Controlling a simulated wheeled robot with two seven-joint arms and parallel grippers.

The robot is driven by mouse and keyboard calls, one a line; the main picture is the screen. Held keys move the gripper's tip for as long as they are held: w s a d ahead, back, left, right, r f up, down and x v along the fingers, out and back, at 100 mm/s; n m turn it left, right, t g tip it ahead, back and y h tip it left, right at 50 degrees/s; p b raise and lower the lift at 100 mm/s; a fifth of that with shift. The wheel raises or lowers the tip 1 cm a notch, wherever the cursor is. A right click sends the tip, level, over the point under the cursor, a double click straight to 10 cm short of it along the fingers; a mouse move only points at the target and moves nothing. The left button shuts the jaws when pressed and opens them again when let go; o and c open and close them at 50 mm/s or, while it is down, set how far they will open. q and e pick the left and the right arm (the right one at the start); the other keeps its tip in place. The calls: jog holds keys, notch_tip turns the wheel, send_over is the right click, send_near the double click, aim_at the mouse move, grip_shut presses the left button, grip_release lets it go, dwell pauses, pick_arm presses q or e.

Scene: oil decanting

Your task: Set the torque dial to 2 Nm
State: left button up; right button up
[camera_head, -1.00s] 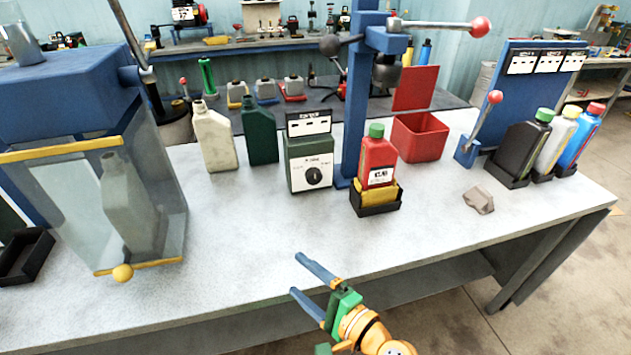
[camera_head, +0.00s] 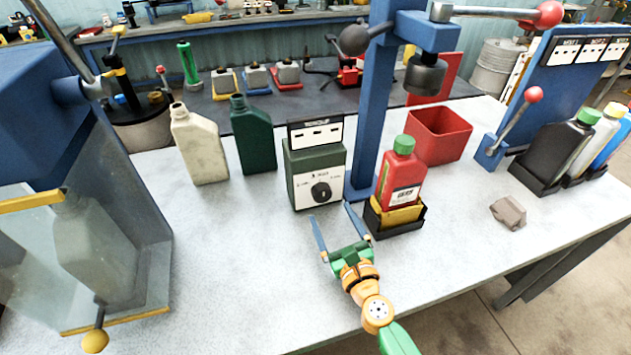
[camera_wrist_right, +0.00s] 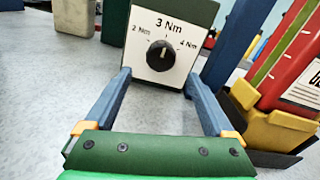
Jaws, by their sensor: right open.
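The torque dial (camera_head: 320,192) is a round black knob on the white front of a dark green box (camera_head: 302,166). In the right wrist view the dial (camera_wrist_right: 161,55) has 2 Nm at its left, 3 Nm above and 4 Nm at its right. Its pale pointer line stands about upright, toward 3 Nm. My right gripper (camera_head: 332,228) is open and empty, just in front of the box. In the wrist view its two blue fingers (camera_wrist_right: 158,90) point at the box, below and either side of the dial, apart from it. My left gripper is not in view.
A red bottle (camera_head: 402,178) with a green cap stands in a black and yellow holder right of my right gripper, close by. A blue post (camera_head: 376,110) rises behind it. Pale (camera_head: 198,148) and green (camera_head: 253,138) jugs stand left of the box. A grey lump (camera_head: 508,212) lies at right.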

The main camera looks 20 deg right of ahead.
aim_at(324, 197)
jog(key=w, duration=0.5)
jog(key=shift+w+a+r+b, duration=0.1)
jog(key=shift+r+b, duration=0.15)
jog(key=shift+b, duration=0.15)
jog(key=shift+w+f, duration=0.1)
jog(key=shift+w, duration=0.4)
jog(key=shift+s, duration=0.15)
jog(key=shift+c, duration=0.5)
jog(key=c, duration=1.3)
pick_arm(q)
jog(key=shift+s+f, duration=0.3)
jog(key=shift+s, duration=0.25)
